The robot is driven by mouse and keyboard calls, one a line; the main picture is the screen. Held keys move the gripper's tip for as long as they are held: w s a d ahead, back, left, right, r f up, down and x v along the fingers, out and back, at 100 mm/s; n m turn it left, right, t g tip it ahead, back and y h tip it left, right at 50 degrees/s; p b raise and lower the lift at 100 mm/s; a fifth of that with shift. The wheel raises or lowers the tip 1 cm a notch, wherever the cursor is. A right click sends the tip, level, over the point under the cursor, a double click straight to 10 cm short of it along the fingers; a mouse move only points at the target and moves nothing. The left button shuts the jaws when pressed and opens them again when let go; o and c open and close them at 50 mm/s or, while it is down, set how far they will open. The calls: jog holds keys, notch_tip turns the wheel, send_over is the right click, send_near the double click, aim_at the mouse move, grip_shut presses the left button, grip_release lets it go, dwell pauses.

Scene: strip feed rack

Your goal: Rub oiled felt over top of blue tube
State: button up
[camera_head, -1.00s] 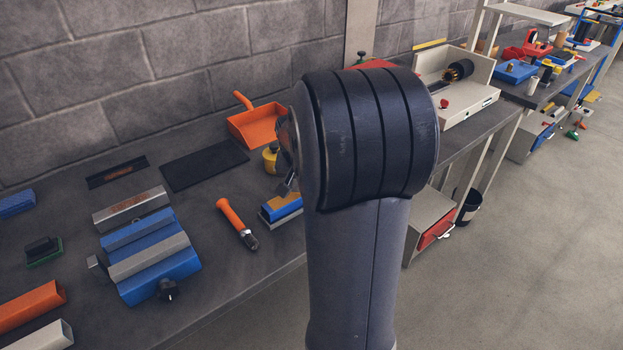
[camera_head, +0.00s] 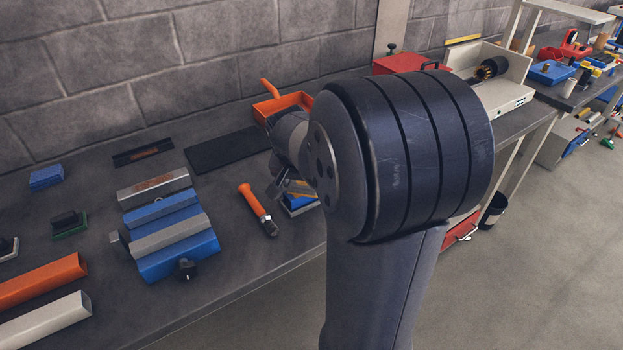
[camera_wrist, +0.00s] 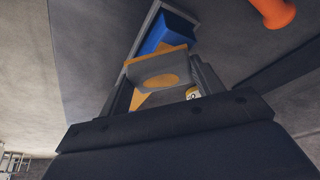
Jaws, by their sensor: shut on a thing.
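My gripper (camera_wrist: 165,85) is shut on a grey pad, which looks like the oiled felt (camera_wrist: 142,72), with a round amber patch on its face. In the head view my gripper (camera_head: 279,187) is small and partly hidden by my wrist. A blue piece, likely the blue tube (camera_wrist: 168,32), lies just beyond the pad in the wrist view. It shows as a blue and tan piece (camera_head: 301,204) near the bench edge in the head view, partly covered by my gripper and arm. I cannot tell whether pad and tube touch.
An orange-handled tool (camera_head: 256,207) lies left of my gripper. A blue and grey clamp fixture (camera_head: 172,243) stands further left, near an orange bar (camera_head: 42,283) and a white bar (camera_head: 45,322). A black mat (camera_head: 226,150) and an orange tray (camera_head: 283,106) lie behind.

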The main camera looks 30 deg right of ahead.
jog(key=shift+a, duration=0.65)
jog(key=shift+r+p, duration=1.9)
jog(key=shift+r, duration=0.7)
